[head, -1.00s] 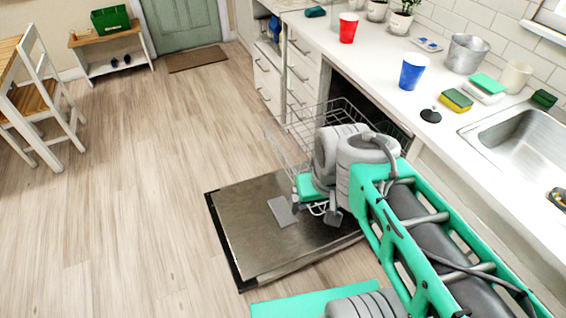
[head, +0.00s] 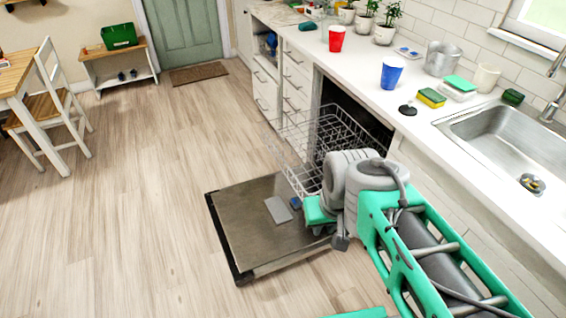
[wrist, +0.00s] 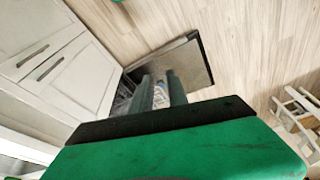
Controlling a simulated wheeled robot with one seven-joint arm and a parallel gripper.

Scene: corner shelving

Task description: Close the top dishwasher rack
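The top dishwasher rack (head: 296,137) is a grey wire basket, pulled out of the dishwasher under the counter. The dishwasher door (head: 250,232) is folded down flat below it. My gripper (head: 300,207) is low at the rack's near side, above the door; I cannot tell whether it touches the wires. My arm hides the rack's near right part. The rack is hardly visible there.
The white counter (head: 370,105) above holds a red cup (head: 336,39), a blue cup (head: 390,76), plants and sponges. The sink (head: 500,145) is at right. Drawers (head: 297,90) stand beyond the dishwasher. The wooden floor (head: 130,220) at left is clear up to the chair (head: 50,115).

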